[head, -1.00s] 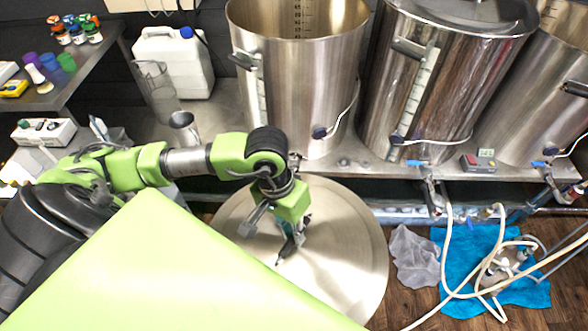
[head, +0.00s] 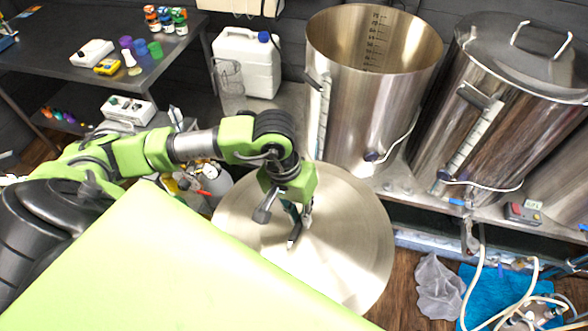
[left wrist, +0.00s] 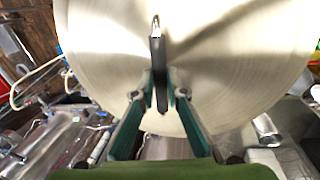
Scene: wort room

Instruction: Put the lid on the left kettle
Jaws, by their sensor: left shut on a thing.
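The lid (head: 345,240) is a large round brushed-steel disc held roughly level in front of the steel shelf, lower than the kettle rims. My left gripper (head: 298,225) is shut on its dark handle; in the left wrist view the fingers (left wrist: 160,88) close on the handle (left wrist: 157,60) above the disc. The left kettle (head: 345,115) is a tall steel pot, open at the top, with volume marks inside. It stands on the shelf behind the lid, up and right of my gripper. The lid hides part of the shelf below it. My right gripper is not in view.
A second kettle (head: 505,110) with its own lid stands to the right, and part of another shows beyond. A white jerrycan (head: 247,62) and clear jug (head: 229,78) stand left of the left kettle. Hoses (head: 480,290) and a blue cloth (head: 500,290) lie on the floor.

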